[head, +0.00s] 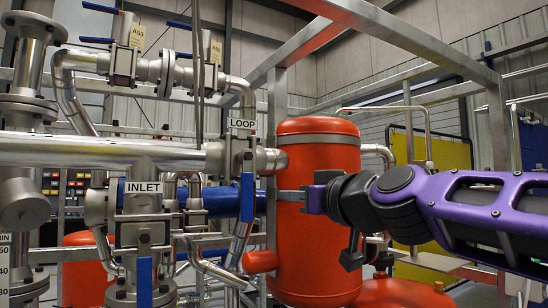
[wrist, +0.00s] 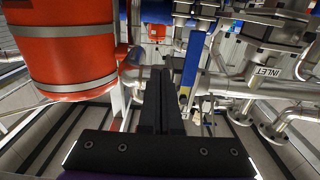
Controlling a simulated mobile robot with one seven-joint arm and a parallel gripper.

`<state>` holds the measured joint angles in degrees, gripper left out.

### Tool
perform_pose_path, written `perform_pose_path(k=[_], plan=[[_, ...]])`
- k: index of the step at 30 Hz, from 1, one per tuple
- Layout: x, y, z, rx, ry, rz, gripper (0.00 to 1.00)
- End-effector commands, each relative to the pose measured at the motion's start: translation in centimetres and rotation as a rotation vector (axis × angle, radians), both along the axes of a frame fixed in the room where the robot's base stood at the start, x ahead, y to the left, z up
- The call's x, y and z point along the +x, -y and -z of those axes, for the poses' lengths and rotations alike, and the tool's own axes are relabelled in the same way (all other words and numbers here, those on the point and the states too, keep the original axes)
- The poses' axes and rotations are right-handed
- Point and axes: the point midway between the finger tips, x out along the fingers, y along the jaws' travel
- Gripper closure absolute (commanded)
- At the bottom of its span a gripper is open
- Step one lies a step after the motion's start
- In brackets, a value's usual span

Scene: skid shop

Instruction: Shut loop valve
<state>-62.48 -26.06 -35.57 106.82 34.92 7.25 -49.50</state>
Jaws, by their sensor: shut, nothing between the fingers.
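The loop valve, under the LOOP label (head: 241,124), has a flat blue handle (head: 247,197) that hangs straight down. A blue handle that looks like the same one shows in the wrist view (wrist: 191,62), just right of the fingertips. My gripper (head: 284,196) is shut and empty, in front of the red tank and to the right of the handle, with a small gap between them. In the wrist view my gripper's fingers (wrist: 158,75) are closed together and appear clear of the handle. The valve stem is partly hidden among the pipes.
The red tank (head: 318,245) stands right behind my gripper and at left in the wrist view. The INLET valve (head: 143,187) has its own blue handle (head: 145,280), hanging down, lower left. Metal pipes and frame bars crowd the area. A yellow panel (head: 440,160) is behind right.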

Motion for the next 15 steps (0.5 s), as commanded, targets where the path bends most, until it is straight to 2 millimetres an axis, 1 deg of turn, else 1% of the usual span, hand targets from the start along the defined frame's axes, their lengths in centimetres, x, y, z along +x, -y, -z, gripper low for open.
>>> perform_pose_path(k=[1, 9, 15], plan=[[-0.4, 0.4, 0.0, 0.000, 0.000, 0.002, 1.00], [-2.7, 1.9, 0.0, 0.000, 0.001, 0.002, 1.00], [-3.7, 2.5, 0.1, -0.001, 0.001, 0.001, 1.00]])
